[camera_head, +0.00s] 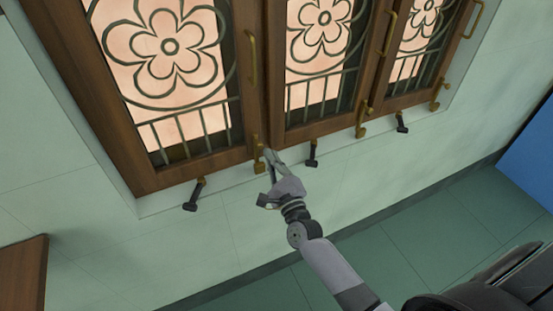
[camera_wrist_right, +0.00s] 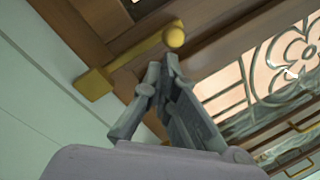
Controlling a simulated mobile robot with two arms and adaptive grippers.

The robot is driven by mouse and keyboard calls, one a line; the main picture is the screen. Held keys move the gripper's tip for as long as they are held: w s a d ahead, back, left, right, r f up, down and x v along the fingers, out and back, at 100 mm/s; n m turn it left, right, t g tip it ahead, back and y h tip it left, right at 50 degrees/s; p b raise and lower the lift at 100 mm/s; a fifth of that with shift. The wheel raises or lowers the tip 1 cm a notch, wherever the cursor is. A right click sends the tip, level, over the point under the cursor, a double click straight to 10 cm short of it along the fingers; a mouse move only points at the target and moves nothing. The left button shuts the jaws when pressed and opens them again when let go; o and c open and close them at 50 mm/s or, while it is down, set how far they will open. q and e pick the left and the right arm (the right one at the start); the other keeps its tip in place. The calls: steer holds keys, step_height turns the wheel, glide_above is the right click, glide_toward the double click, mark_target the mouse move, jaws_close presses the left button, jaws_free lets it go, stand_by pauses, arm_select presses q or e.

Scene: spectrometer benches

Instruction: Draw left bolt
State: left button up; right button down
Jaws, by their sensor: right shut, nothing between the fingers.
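The left bolt (camera_head: 257,150) is a brass bolt at the bottom of the frame, between the left and middle window panels. In the right wrist view it is a yellow rod with a square end and a round knob (camera_wrist_right: 174,35). My right gripper (camera_head: 270,157) is right beside this bolt in the head view. In the right wrist view its fingertips (camera_wrist_right: 161,66) are together, just below the knob, with nothing between them. I cannot tell whether they touch the bolt. My left gripper is in neither view.
Wooden window panels with flower grilles (camera_head: 170,47) fill the top. Two more brass bolts (camera_head: 362,118) (camera_head: 437,95) sit farther right. Dark stays (camera_head: 195,193) (camera_head: 312,153) (camera_head: 401,122) stick out below the frame. The wall below (camera_head: 340,180) is clear. A blue panel (camera_head: 530,155) stands far right.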

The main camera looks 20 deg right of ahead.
step_height(320, 180, up, 5)
steer(key=p, duration=0.3)
steer(key=shift+f, duration=0.3)
